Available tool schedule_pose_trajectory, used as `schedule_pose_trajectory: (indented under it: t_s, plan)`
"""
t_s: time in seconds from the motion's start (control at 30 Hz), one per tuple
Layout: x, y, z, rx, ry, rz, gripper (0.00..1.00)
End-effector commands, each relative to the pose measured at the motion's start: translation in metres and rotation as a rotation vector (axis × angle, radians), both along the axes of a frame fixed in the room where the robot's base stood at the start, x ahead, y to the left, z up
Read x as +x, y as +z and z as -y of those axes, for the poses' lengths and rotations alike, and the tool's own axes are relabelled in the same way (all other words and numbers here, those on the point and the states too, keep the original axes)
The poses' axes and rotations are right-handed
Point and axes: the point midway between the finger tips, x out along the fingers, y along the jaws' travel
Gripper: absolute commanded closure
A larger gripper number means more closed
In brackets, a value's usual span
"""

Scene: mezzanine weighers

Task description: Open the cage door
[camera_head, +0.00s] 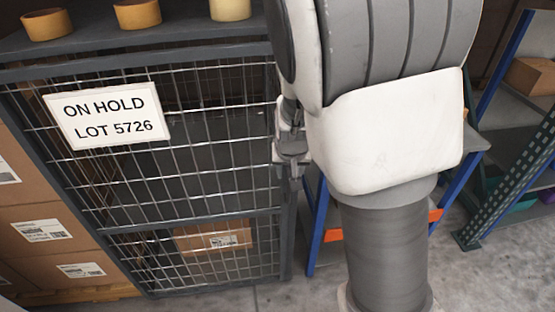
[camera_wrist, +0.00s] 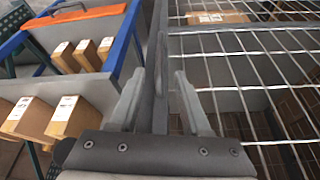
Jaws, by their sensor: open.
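The cage door (camera_head: 190,190) is a wire mesh panel in a dark grey frame, with a white "ON HOLD LOT 5726" sign (camera_head: 108,115) on it. It looks shut in the head view. My gripper (camera_head: 291,150) is at the door's right edge, partly hidden by my arm. In the wrist view my gripper (camera_wrist: 159,95) is open, its fingers on either side of an upright grey bar (camera_wrist: 160,60) beside the mesh (camera_wrist: 240,70). I cannot tell whether this bar is the handle or the frame edge, or whether the fingers touch it.
A cardboard box (camera_head: 213,238) lies low behind the mesh. Several labelled cartons (camera_head: 45,235) are stacked at the left. Yellow and orange rolls (camera_head: 137,14) stand on top of the cage. A blue-framed shelf (camera_wrist: 90,30) with boxes (camera_wrist: 87,55) stands close beside my gripper. Concrete floor shows in front.

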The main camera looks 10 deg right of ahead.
Motion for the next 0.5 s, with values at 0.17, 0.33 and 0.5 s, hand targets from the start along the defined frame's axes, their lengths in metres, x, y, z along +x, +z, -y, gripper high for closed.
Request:
schedule_pose_trajectory:
  t_s: [0.17, 0.33, 0.5]
  plan:
    - [0.015, -0.044, 0.004, -0.001, -0.003, -0.002, 0.53]
    - [0.029, -0.076, 0.007, -0.001, -0.003, -0.002, 0.53]
    - [0.039, -0.098, 0.009, 0.0, -0.001, -0.002, 0.53]
